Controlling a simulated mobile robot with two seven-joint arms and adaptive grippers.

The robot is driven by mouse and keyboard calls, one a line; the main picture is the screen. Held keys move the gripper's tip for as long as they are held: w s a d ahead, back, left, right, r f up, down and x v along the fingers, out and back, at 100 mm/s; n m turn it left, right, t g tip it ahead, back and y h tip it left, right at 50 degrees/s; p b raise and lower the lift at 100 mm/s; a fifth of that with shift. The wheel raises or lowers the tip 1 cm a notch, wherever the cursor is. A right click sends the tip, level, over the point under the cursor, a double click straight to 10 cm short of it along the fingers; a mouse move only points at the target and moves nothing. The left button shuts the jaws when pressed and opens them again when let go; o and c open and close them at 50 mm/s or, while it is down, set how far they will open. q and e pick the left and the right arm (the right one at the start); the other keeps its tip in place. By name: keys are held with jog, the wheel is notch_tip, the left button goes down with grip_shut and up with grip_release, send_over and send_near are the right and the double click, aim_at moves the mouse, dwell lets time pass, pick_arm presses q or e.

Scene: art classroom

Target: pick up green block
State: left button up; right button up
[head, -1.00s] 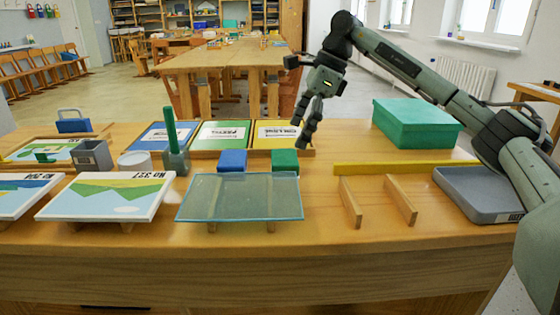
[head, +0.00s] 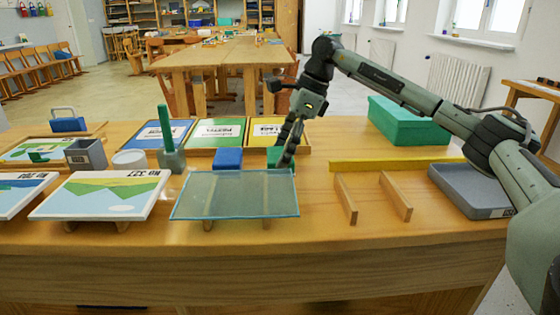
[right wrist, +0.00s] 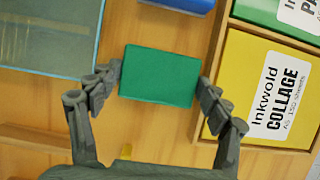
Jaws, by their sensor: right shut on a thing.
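The green block (head: 274,156) stands on the table behind the glass plate, just right of the blue block (head: 228,158). My right gripper (head: 287,158) is lowered over it and partly hides it in the head view. In the right wrist view the green block (right wrist: 159,76) sits between the two fingertips of my right gripper (right wrist: 159,82), which is shut on its two sides. Whether the block is clear of the table cannot be told. My left gripper does not show.
The glass plate (head: 235,196) is close in front of the block. The yellow collage box (right wrist: 266,88) lies close beside the right finger. A green box (head: 408,122), yellow bar (head: 395,163), two wooden rails (head: 346,198) and a grey tray (head: 470,190) are to the right.

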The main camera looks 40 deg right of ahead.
jog(key=shift+c, duration=1.4)
